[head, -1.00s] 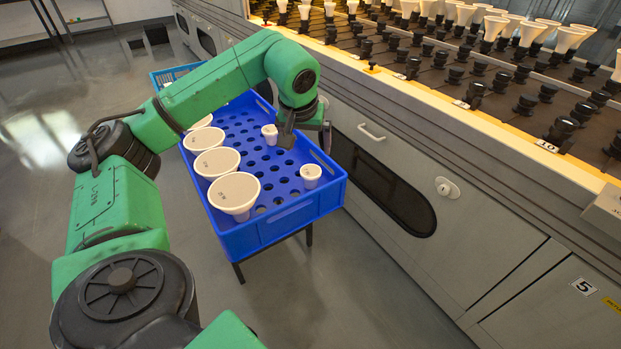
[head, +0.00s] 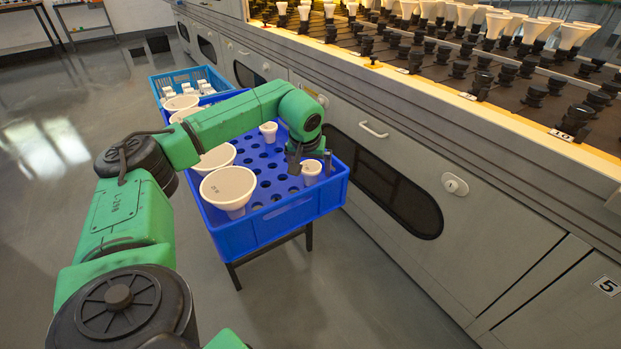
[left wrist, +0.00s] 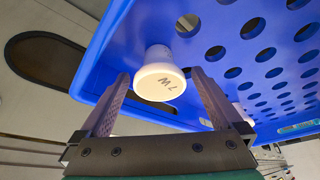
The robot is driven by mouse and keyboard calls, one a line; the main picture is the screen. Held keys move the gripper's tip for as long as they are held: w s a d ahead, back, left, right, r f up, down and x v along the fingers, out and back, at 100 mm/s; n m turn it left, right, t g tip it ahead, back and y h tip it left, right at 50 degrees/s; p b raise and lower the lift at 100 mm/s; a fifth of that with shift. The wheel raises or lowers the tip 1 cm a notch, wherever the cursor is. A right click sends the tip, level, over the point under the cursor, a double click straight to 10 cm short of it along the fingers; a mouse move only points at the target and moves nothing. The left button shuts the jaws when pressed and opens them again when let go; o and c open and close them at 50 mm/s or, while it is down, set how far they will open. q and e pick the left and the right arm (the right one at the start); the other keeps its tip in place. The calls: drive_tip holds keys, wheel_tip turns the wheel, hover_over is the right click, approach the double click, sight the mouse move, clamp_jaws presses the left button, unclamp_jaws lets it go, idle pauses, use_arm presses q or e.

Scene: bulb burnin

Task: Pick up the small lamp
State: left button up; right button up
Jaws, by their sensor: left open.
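A small white lamp (head: 311,172) stands in the blue crate near its front right corner. In the left wrist view the same small lamp (left wrist: 160,82) shows its round face marked "7W". My left gripper (head: 311,163) is open, with one finger on each side of this lamp in the head view. In the left wrist view the lamp lies between the open fingers near their tips; I cannot tell whether they touch it. A second small lamp (head: 268,129) stands farther back in the crate. My right gripper is not in view.
The blue crate (head: 265,236) has a floor full of holes and holds several large white lamps (head: 229,186) along its left side. A lighter blue crate (head: 158,90) stands behind it. The grey machine (head: 440,230) with rows of black sockets runs along the right.

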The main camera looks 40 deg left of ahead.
use_arm(q)
drive_tip(key=shift+r, duration=0.1)
drive_tip(key=c, duration=1.3)
drive_tip(key=shift+c, duration=0.2)
drive_tip(key=shift+r, duration=0.15)
